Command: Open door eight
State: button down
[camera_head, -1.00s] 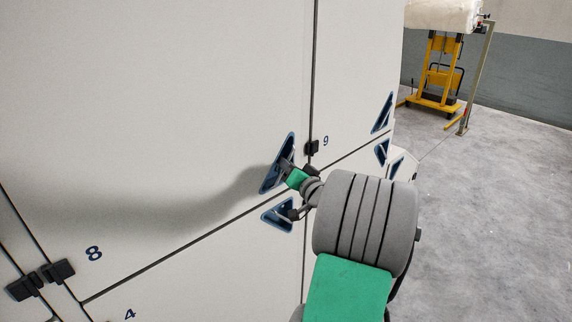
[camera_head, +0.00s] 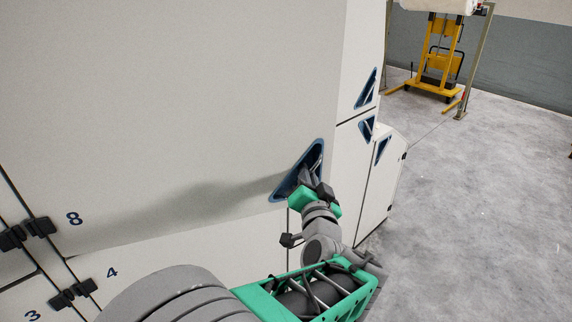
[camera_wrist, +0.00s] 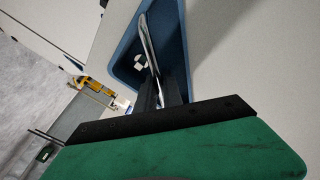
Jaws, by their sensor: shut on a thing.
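Door eight (camera_head: 190,90) is a large pale panel with a dark blue "8" near its hinge at the lower left. It stands swung out from the machine front, its right and lower edges clear of the neighbouring panels. Its handle is a metal bar in a blue triangular recess (camera_head: 301,168) near its lower right corner. In the wrist view the recess (camera_wrist: 125,68) and the bar (camera_wrist: 149,45) show close up. My gripper (camera_head: 310,181) is shut on the handle bar; its fingertips are partly hidden in the recess.
Below is the door marked 4 (camera_head: 150,252). Panels with blue triangular recesses (camera_head: 367,90) stand to the right. Open grey floor (camera_head: 480,190) lies to the right, with a yellow lifting truck (camera_head: 436,60) at the back.

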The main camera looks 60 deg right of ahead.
jog(key=shift+s+a+r, duration=0.1)
jog(key=shift+s+a, duration=0.1)
jog(key=shift+s, duration=0.05)
jog(key=c, duration=1.8)
grip_release()
jog(key=shift+o, duration=0.2)
jog(key=b+v, duration=0.2)
jog(key=v, duration=0.6)
jog(key=shift+b, duration=0.35)
jog(key=shift+w, duration=0.1)
jog(key=shift+c, duration=0.4)
